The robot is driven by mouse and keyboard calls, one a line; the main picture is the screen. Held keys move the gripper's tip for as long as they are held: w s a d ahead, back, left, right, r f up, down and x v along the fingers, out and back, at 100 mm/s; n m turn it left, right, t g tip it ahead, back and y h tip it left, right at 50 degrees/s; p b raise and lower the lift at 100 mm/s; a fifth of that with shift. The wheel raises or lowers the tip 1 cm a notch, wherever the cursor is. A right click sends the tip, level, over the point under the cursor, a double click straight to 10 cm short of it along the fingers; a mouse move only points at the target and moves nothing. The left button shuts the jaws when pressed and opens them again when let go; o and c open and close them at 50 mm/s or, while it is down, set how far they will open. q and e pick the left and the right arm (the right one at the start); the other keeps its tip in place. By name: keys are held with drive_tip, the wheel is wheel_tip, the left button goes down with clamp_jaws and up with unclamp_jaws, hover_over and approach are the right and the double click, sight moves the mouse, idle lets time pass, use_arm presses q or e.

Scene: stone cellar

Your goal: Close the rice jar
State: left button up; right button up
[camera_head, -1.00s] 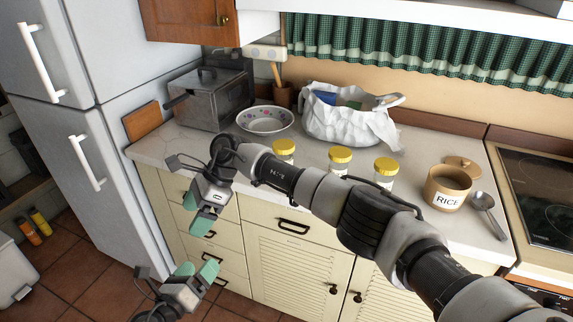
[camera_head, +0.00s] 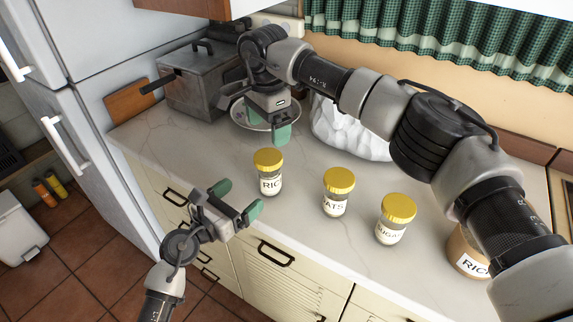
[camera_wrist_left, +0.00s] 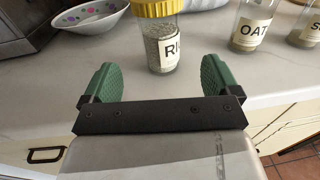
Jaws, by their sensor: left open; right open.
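A glass jar (camera_head: 269,180) with a yellow lid (camera_head: 268,158) and a label starting "RIC" stands upright on the counter. Its lid sits on top; I cannot tell whether it is tightened. My left gripper (camera_head: 236,200) is open and empty at the counter's front edge, left of this jar and apart from it. In the left wrist view the jar (camera_wrist_left: 161,48) stands ahead between the open fingers. My right gripper (camera_head: 268,137) is open and empty above the counter, behind the jar. A tan canister (camera_head: 454,243), also labelled rice, is partly hidden by my right arm, its top unseen.
Two more yellow-lidded jars, oats (camera_head: 335,207) and one labelled sugar (camera_head: 389,232), stand to the right. A patterned bowl (camera_head: 243,123), a metal box (camera_head: 200,95) and a white bag (camera_head: 345,132) are behind. The counter left of the jars is clear.

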sight(261, 178)
drive_tip(key=shift+s+a+r, duration=0.2)
drive_tip(key=shift+s+a, duration=0.1)
drive_tip(key=shift+w+d, duration=0.1)
use_arm(q)
drive_tip(key=x, duration=1)
drive_tip(key=shift+w+d+r, duration=0.1)
drive_tip(key=shift+w+r, duration=0.05)
drive_tip(key=shift+w, duration=0.05)
drive_tip(key=shift+c, duration=0.3)
clamp_jaws()
use_arm(e)
drive_tip(key=n, duration=0.9)
drive_tip(key=shift+f, duration=0.15)
drive_tip(key=shift+f, duration=3.9)
